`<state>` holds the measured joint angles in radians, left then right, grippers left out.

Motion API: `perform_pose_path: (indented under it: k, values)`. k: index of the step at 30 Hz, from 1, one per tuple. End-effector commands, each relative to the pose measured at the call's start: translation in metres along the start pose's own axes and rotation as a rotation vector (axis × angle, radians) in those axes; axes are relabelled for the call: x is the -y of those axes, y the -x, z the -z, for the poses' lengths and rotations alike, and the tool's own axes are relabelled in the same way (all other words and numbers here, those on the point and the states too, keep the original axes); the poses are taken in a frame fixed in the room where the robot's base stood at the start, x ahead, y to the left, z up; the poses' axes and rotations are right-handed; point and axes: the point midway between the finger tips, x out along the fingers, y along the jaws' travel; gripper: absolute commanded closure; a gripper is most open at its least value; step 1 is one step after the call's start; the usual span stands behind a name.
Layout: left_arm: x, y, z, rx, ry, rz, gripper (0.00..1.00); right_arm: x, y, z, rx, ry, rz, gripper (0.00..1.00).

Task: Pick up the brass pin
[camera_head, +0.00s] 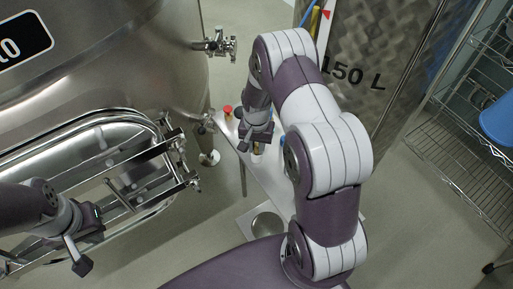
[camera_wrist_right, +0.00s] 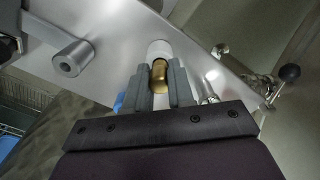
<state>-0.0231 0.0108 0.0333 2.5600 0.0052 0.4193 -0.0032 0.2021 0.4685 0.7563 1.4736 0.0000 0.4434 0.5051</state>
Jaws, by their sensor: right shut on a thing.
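The brass pin (camera_wrist_right: 159,72) shows in the right wrist view, upright between the two fingers of my right gripper (camera_wrist_right: 160,85). A white round piece is right behind it. In the head view my right gripper (camera_head: 257,141) is over the white table, and its fingers largely hide the pin there. The right gripper is shut on the brass pin; I cannot tell whether the pin is clear of the table. My left gripper (camera_head: 88,247) is at the lower left, in front of the steel vat's hatch; the gap between its fingers is not clear.
The white table (camera_head: 262,178) carries a red-topped item (camera_head: 227,110) near its left edge. A steel cylinder (camera_wrist_right: 73,58) is left of the pin in the wrist view. A large steel vat (camera_head: 110,70) is at left, a wire shelf (camera_head: 455,130) at right.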

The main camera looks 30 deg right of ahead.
Motion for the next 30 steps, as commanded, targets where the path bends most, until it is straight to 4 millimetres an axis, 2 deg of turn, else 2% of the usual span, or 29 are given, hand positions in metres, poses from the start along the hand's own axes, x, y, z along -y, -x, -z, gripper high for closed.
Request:
perform_pose_path:
  k: [8, 14, 24, 30]
  values:
    - [0.0, -0.001, 0.0, 0.0, 0.0, 0.0, 1.0, 0.001, 0.009, 0.001, -0.003, 0.0, 0.002, 1.0]
    - [0.0, -0.006, -0.001, 0.0, 0.0, 0.0, 1.0, -0.001, 0.044, 0.0, -0.005, -0.001, 0.002, 1.0]
    - [0.0, -0.011, -0.001, 0.0, 0.0, 0.0, 1.0, -0.072, 0.088, -0.033, -0.002, -0.004, 0.001, 1.0]
    - [0.0, -0.012, -0.001, 0.0, 0.0, 0.0, 1.0, -0.098, 0.105, -0.045, -0.002, -0.002, 0.001, 1.0]
